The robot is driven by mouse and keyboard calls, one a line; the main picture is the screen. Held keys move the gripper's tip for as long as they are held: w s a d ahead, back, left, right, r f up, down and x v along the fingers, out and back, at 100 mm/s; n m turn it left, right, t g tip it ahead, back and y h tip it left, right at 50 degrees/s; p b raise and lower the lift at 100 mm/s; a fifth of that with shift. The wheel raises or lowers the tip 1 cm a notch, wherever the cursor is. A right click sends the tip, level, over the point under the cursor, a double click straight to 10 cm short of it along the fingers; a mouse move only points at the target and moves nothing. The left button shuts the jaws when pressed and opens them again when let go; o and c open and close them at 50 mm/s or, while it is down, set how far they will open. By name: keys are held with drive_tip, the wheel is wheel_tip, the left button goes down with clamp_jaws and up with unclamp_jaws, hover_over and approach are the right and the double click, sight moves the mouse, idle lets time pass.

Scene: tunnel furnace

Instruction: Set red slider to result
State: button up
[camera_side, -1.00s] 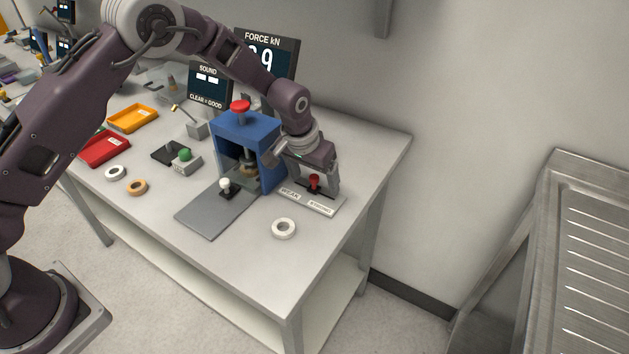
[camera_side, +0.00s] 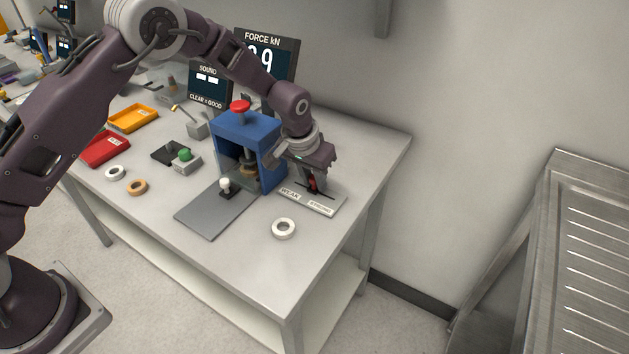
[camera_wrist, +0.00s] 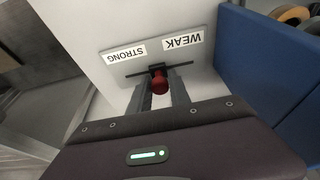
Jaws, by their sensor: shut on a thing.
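The red slider (camera_side: 313,184) stands in the slot of a light plate (camera_side: 328,206) labelled WEAK and STRONG, at the right of the bench. My gripper (camera_side: 314,181) is over the plate, its fingers shut on the slider. In the wrist view the red knob (camera_wrist: 159,83) sits between the two fingers, near the middle of the slot. There WEAK (camera_wrist: 183,41) is on the right and STRONG (camera_wrist: 125,55) on the left. The force display (camera_side: 268,58) shows a digit 9; my arm hides the part left of it.
A blue press (camera_side: 236,133) with a red top knob stands just left of my gripper. A white ring (camera_side: 284,228) lies in front of the plate. Red (camera_side: 105,149) and orange (camera_side: 133,118) trays are at the left.

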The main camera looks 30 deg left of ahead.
drive_tip(key=shift+d, duration=2.05)
drive_tip(key=o, duration=1.8)
drive_tip(key=v, duration=0.7)
